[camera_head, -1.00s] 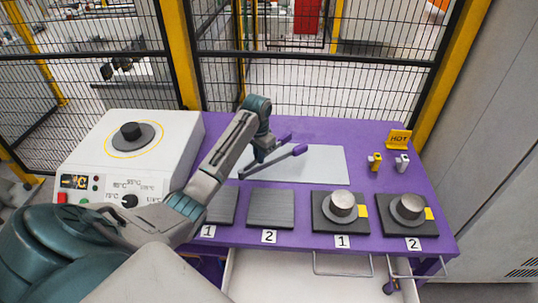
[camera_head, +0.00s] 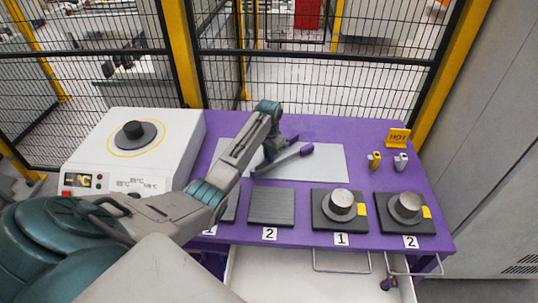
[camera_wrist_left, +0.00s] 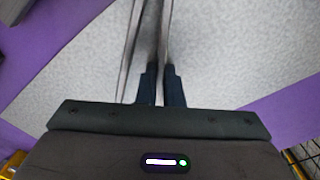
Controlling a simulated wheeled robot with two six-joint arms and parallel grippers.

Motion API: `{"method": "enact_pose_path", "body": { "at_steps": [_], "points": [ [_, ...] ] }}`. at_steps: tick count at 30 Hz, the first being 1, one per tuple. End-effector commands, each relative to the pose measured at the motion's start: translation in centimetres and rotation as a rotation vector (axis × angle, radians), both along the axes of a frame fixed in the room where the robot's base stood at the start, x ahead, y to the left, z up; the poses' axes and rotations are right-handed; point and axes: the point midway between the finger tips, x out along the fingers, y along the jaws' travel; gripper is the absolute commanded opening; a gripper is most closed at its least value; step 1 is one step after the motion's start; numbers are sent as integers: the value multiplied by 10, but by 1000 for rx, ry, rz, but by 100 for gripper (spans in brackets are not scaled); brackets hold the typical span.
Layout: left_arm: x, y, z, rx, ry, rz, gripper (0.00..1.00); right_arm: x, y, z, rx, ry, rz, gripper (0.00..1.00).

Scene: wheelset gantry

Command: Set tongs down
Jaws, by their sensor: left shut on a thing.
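The tongs (camera_head: 284,161) are grey with purple tips and lie over a light grey mat (camera_head: 328,168) on the purple table. In the head view, their tips point to the right. My left gripper (camera_wrist_left: 160,85) is shut on the tongs, and the wrist view shows two thin metal legs running up between and beside its dark fingers. The mat fills much of the wrist view behind them. In the head view my left arm hides the gripper's fingers and part of the tongs. Whether the tongs touch the mat I cannot tell. My right gripper is not in view.
A white heater unit (camera_head: 110,160) with a dark round part stands at left. Dark plates (camera_head: 271,207) line the front, two bearing metal cylinders (camera_head: 341,202). A yellow HOT sign (camera_head: 397,137) and two small pieces (camera_head: 375,160) stand at right. Wire fence (camera_head: 310,85) closes the back.

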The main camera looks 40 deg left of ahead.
Motion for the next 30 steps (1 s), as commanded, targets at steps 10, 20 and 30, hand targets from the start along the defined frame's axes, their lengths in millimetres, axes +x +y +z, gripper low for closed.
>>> {"method": "enact_pose_path", "body": {
  "at_steps": [10,20,30],
  "points": [
    [0,0,-1,0,0,0,28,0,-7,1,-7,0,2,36],
    [1,0,25,1,-4,-1,28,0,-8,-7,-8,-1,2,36],
    [1,0,95,1,-4,-1,28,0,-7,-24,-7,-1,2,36]
  ]
}}
